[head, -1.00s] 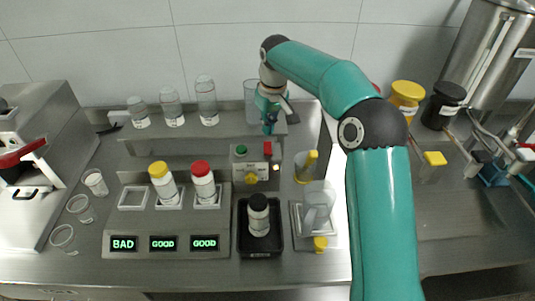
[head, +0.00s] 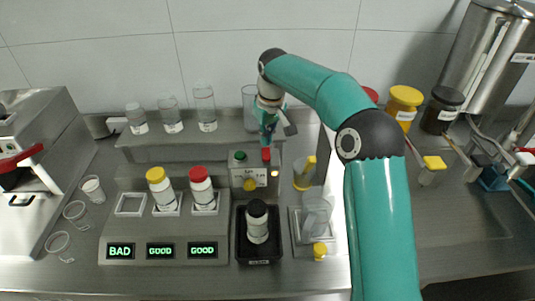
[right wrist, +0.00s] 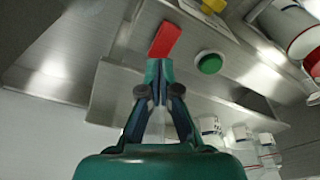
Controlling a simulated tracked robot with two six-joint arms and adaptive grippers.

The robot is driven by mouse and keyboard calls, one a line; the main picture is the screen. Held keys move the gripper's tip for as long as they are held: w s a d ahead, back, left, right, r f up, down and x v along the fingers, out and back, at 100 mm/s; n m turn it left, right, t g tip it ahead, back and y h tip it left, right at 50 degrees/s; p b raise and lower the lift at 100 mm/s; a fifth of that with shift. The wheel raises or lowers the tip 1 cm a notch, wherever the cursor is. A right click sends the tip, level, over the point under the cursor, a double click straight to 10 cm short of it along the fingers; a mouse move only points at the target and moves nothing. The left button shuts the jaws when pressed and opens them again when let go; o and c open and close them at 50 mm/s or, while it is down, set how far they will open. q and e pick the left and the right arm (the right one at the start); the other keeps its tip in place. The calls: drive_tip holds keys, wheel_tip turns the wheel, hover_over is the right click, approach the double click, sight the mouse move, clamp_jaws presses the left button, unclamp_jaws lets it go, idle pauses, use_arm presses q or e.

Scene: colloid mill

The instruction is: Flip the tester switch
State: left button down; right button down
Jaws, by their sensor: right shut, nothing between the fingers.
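The tester box (head: 249,174) is a small grey unit behind the black tray, with a green button, a yellow knob and a red switch (head: 266,154) at its upper right. In the right wrist view the red switch (right wrist: 165,40) lies just beyond the fingertips, beside the round green button (right wrist: 209,62). My right gripper (head: 268,142) points down right at the switch, shut and empty; its closed fingers also show in the right wrist view (right wrist: 158,70). I cannot tell whether the tips touch the switch. My left gripper is not in view.
A black tray (head: 240,248) holding a black-capped bottle (head: 257,222) stands in front of the box. A display rack (head: 135,252) with yellow- and red-capped bottles is at its left. Clear beakers (head: 315,215) stand at right; a shelf (head: 185,140) with jars is behind.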

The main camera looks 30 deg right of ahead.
sight(266, 150)
drive_tip(key=shift+f+b, duration=0.95)
drive_tip(key=shift+f, duration=0.55)
idle(1.1)
wheel_tip(266, 150, up, 7)
drive_tip(key=p, duration=0.7)
drive_tip(key=shift+r, duration=0.1)
idle(0.5)
